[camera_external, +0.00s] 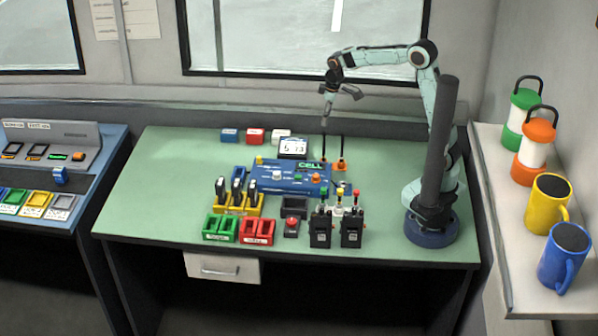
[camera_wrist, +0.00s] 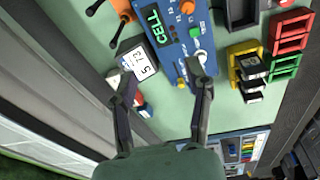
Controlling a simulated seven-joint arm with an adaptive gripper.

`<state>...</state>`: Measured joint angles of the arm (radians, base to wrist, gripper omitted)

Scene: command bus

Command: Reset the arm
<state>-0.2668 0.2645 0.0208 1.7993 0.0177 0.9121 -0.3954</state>
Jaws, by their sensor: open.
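My arm (camera_external: 427,90) rises from a round blue base (camera_external: 431,230) at the right end of the green table. Its upper links reach left at about window height. My gripper (camera_external: 341,106) hangs above the back middle of the table, well clear of it, with its fingers spread and nothing between them. In the wrist view my gripper (camera_wrist: 157,78) shows two dark fingers wide apart, with the table and the blue console beyond them.
The blue console (camera_external: 270,181) with a "CELL" display lies mid-table. A right shelf (camera_external: 508,235) holds lanterns and mugs. The table's left part is clear.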

